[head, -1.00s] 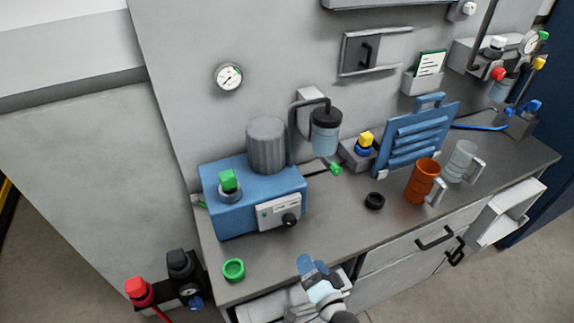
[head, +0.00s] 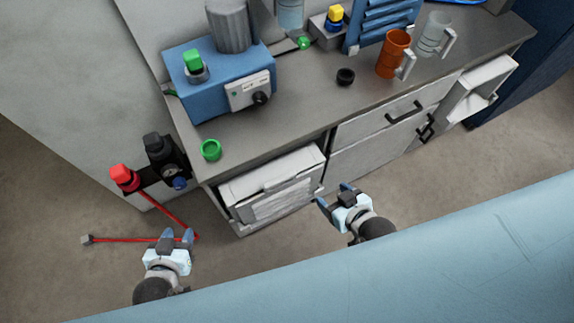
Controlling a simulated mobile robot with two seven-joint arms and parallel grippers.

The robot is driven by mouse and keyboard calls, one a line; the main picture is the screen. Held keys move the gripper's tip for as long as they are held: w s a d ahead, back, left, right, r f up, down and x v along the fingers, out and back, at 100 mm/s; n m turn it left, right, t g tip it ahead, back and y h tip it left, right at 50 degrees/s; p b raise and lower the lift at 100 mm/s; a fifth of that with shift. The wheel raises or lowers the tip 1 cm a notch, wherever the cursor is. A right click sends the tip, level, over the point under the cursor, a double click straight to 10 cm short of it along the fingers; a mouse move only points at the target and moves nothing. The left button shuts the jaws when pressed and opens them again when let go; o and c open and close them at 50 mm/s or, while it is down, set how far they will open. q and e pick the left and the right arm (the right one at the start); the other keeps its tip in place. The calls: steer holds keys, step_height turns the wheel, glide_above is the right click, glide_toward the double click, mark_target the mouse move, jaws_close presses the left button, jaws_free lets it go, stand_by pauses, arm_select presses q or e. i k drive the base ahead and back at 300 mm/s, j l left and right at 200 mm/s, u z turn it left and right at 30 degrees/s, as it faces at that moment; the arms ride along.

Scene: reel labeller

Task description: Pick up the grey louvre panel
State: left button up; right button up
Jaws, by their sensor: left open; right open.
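A light grey slatted panel (head: 278,205), which looks like the grey louvre panel, sits in the open bay under the bench's left part. Its slats face outward; its back is hidden. My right gripper (head: 333,195) is open and empty, just right of the bay's front and apart from the panel. My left gripper (head: 177,237) is open and empty, lower left of the panel, over the floor near a red line. A blue louvre panel (head: 375,22) stands on the bench at the back, cut off by the top edge.
A red-knobbed fitting (head: 122,177) juts out at left.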

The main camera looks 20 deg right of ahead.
mark_target(285, 190)
steer(key=k+l+z, duration=0.1)
steer(key=k+l, duration=0.25)
steer(key=k, duration=0.15)
steer(key=z, duration=0.8)
steer(key=u, duration=0.8)
